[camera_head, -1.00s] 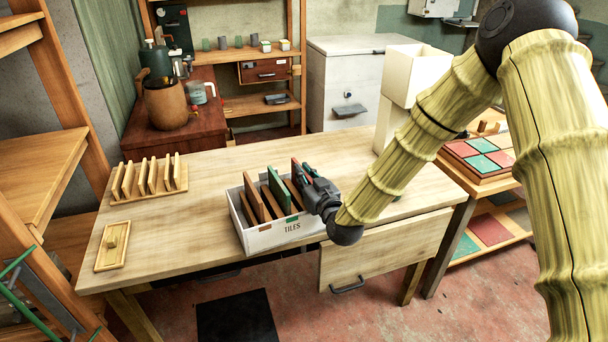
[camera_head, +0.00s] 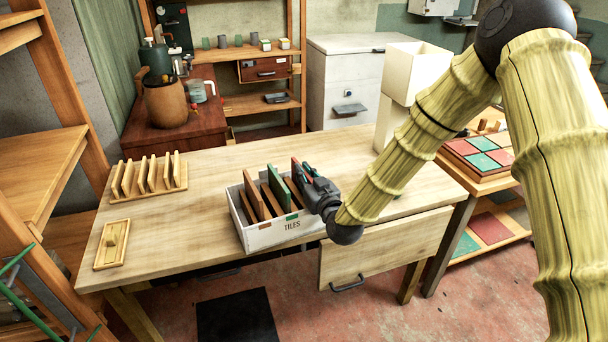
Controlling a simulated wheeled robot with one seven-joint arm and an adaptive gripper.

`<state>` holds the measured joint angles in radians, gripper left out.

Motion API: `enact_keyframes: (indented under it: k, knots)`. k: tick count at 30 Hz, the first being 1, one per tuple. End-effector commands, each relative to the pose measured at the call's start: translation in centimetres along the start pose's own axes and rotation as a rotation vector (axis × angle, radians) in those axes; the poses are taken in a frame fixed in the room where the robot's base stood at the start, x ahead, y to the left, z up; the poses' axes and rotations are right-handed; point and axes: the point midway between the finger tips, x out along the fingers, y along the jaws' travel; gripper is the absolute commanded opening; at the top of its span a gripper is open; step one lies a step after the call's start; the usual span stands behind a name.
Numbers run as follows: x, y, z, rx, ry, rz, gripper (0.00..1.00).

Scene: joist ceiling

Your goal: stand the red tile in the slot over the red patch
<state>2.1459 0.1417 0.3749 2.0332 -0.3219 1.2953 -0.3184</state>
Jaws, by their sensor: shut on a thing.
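A white box marked TILES (camera_head: 262,240) stands on the wooden table and holds several upright, slightly tilted tiles. Among them are a brown tile (camera_head: 255,192) and a green tile (camera_head: 278,188). The red tile (camera_head: 296,171) is at the box's right end, largely covered by my gripper (camera_head: 307,176). My gripper is shut on the red tile; its fingertips are small and partly hidden. A reddish-brown patch (camera_head: 265,226) and a green patch (camera_head: 291,217) show on the box's front rim. The slot bottoms are hidden.
A wooden rack (camera_head: 150,185) with several upright slats stands at the table's left, with a small wooden tray (camera_head: 112,243) in front of it. A cream box (camera_head: 415,72) rises behind my arm. A red-and-green tiled board (camera_head: 480,160) lies right of the table (camera_head: 210,170).

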Motion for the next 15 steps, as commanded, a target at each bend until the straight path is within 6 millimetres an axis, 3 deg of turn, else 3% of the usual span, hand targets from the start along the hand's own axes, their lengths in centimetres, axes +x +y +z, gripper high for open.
enact_keyframes:
  k: [3, 4, 7, 15]
  knots:
    - [0.03, 0.00, 0.11, 0.000, 0.001, 0.000, 0.00]
    - [0.03, 0.00, 0.04, 0.000, 0.002, 0.000, 0.16]
    - [0.02, 0.00, 0.05, 0.000, 0.001, 0.000, 0.34]
    - [-0.02, 0.00, 0.18, 0.000, -0.001, 0.000, 0.36]
